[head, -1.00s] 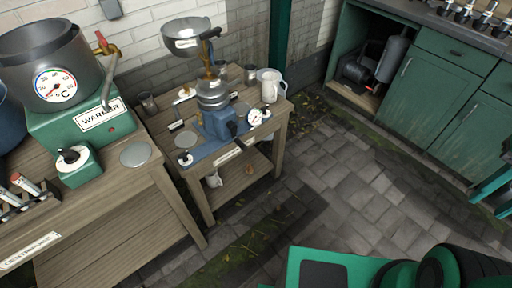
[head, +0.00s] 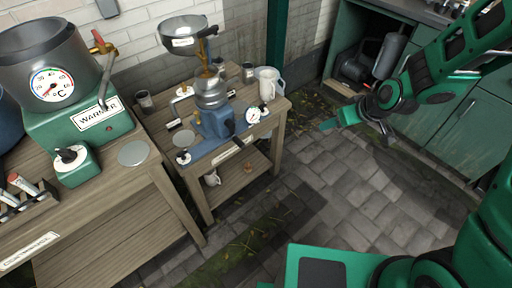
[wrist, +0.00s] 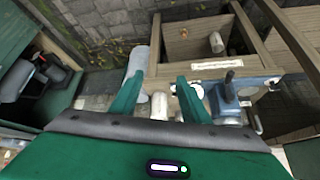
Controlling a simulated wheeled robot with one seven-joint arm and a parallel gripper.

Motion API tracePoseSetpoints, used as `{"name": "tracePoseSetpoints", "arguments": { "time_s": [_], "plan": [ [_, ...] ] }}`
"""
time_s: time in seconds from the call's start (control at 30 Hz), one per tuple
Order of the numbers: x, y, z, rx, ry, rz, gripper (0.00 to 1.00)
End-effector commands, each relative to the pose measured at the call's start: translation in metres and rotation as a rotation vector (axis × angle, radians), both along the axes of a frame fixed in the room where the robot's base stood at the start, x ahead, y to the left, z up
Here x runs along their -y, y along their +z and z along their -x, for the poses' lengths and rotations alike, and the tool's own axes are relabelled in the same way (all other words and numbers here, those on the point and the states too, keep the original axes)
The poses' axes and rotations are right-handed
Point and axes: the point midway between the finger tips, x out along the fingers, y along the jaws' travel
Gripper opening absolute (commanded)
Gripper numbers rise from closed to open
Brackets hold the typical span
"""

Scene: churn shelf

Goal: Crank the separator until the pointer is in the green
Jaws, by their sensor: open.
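The separator (head: 213,122) has a blue body and a silver bowl, and stands on a wooden bench with a wide steel supply bowl (head: 188,36) above it. A dark crank handle (head: 232,127) is at its front right. A round white gauge (head: 253,115) stands to its right; its pointer and any green band are too small to read. My gripper (head: 355,127) is open and empty, in the air right of the bench and apart from the crank. In the wrist view, its green fingers (wrist: 160,97) are spread, with the separator (wrist: 229,103) to their right.
A white jug (head: 269,84) stands at the bench's right. The green warmer (head: 85,128) with a pot and dial stands on the left bench. Green cabinets (head: 440,120) line the back right. The paved floor (head: 330,185) between is mostly clear.

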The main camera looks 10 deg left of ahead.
Motion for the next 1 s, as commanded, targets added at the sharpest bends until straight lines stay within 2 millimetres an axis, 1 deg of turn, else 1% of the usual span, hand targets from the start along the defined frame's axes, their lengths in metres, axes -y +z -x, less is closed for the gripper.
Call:
{"name": "tracePoseSetpoints", "arguments": {
  "time_s": [0.03, 0.07, 0.1, 0.17, 0.2, 0.27, 0.3, 0.4, 0.5, 0.6, 0.7, 0.83, 1.0],
  "plan": [
    [-0.028, -0.015, -0.002, 0.023, 0.053, -0.018, 0.42],
    [-0.044, -0.021, -0.004, 0.042, 0.08, -0.031, 0.42],
    [-0.064, -0.03, -0.006, 0.069, 0.114, -0.049, 0.42],
    [-0.094, -0.042, -0.006, 0.108, 0.159, -0.077, 0.42],
    [-0.113, -0.05, -0.005, 0.133, 0.185, -0.097, 0.42],
    [-0.14, -0.062, -0.002, 0.171, 0.221, -0.125, 0.42],
    [-0.157, -0.07, 0.002, 0.194, 0.243, -0.143, 0.42],
    [-0.194, -0.089, 0.012, 0.249, 0.282, -0.185, 0.42],
    [-0.22, -0.105, 0.023, 0.295, 0.304, -0.217, 0.42],
    [-0.237, -0.116, 0.032, 0.33, 0.314, -0.238, 0.42],
    [-0.246, -0.123, 0.038, 0.352, 0.319, -0.25, 0.42],
    [-0.252, -0.126, 0.04, 0.365, 0.32, -0.256, 0.42],
    [-0.256, -0.129, 0.037, 0.367, 0.32, -0.257, 0.42]
  ]
}}
